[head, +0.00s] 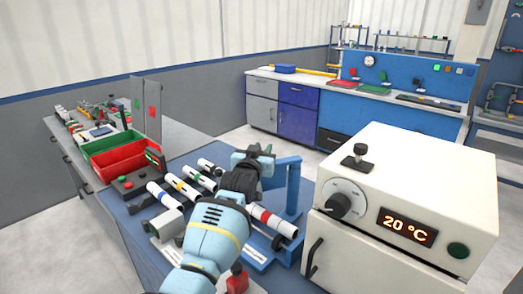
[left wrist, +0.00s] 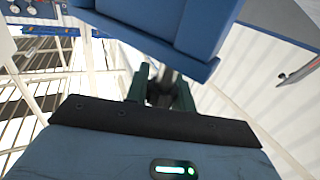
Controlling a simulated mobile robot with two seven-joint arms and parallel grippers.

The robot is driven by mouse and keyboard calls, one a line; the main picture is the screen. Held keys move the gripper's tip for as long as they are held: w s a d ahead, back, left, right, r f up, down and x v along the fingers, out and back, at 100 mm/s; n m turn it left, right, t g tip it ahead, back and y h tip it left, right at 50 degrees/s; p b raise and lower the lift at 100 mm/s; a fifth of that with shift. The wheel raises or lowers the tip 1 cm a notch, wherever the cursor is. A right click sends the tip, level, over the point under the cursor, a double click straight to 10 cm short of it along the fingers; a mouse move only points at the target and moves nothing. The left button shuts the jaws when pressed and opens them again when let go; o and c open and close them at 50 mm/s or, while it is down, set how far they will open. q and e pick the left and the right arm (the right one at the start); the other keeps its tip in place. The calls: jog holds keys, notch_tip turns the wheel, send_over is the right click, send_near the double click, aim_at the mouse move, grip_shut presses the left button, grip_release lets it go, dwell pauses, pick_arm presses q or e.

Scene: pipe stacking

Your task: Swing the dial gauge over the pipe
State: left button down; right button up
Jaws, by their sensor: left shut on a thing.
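A white pipe with a red band (head: 272,221) lies low in a blue stand (head: 293,190), right of my left forearm. The stand's post rises behind the pipe, and its blue top arm (head: 284,162) reaches left to my left gripper (head: 256,154). In the left wrist view the blue arm (left wrist: 160,22) crosses the top. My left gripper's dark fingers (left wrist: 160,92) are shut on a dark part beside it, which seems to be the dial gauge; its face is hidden. My right gripper is not in view.
Several banded white pipes (head: 182,187) lie on a rack to the left. Behind them are red (head: 118,166) and green (head: 105,145) bins. A white oven reading 20 °C (head: 400,205) stands close on the right, with a knob and handle.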

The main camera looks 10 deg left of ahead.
pick_arm(q)
jog(key=c, duration=1.2)
grip_release()
jog(key=shift+s+a, duration=0.15)
jog(key=shift+s, duration=0.35)
jog(key=shift+s+a+p, duration=0.2)
jog(key=shift+s+p, duration=0.15)
jog(key=shift+s, duration=0.75)
jog(key=shift+s+a+p, duration=0.15)
jog(key=shift+s+p, duration=0.25)
jog(key=shift+s, duration=0.75)
jog(key=shift+s+a+p, duration=0.2)
jog(key=shift+s+p, duration=0.15)
jog(key=shift+s, duration=0.75)
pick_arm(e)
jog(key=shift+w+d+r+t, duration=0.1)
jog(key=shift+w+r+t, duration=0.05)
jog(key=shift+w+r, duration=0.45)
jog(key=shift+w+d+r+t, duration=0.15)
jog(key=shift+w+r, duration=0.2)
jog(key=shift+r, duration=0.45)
pick_arm(q)
jog(key=shift+c, duration=0.2)
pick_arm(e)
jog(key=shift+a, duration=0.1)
